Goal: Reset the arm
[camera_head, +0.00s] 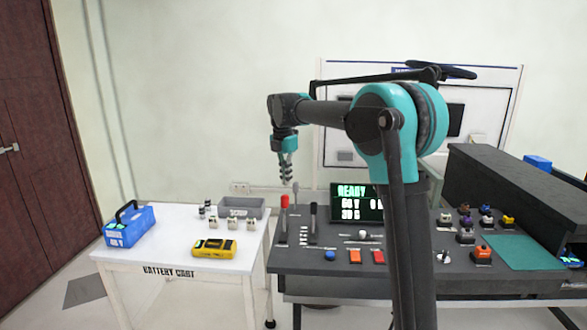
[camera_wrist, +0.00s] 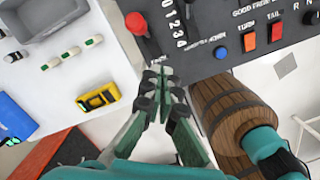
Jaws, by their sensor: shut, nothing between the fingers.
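My arm rises in the head view and bends over toward the left. My gripper (camera_head: 287,172) hangs at its end, pointing down, above the gap between the white battery cart (camera_head: 140,255) and the dark control console (camera_head: 330,265). In the wrist view the fingers of my gripper (camera_wrist: 162,85) meet at their tips. It is shut and holds nothing. Part of the console and its screen (camera_head: 352,203) is hidden behind my arm.
A red-knobbed lever (camera_head: 284,205) stands on the console just below my gripper. The cart holds a blue case (camera_head: 130,226), a yellow device (camera_head: 214,247) and a grey tray (camera_head: 241,206). A wooden barrel (camera_wrist: 225,110) shows in the wrist view. The air left of my gripper is clear.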

